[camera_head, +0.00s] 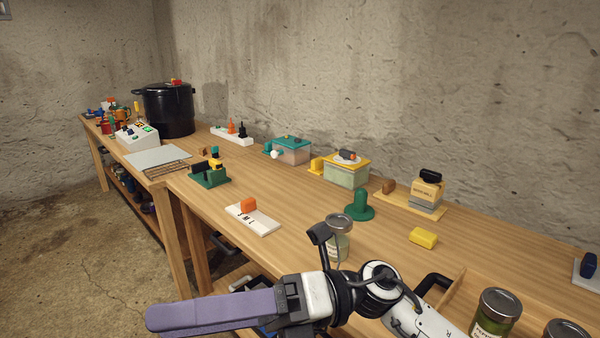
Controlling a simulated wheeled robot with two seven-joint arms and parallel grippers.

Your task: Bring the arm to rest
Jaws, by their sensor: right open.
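My right gripper (158,318) is at the bottom of the head view, in front of the table's front edge. Its long purple fingers point left, and it is open. The fingers overlap from this side, so the gap between them is hidden. I see nothing held in it. My right arm (430,322) comes in from the lower right, with a black bracket standing up at the wrist. My left gripper is not in view.
A lidded glass jar (338,246) stands on the wooden table (300,225) just behind my right wrist, partly covered by it. More jars (496,312) stand at lower right. A white card (252,218), green stand (360,207) and yellow block (423,238) lie beyond.

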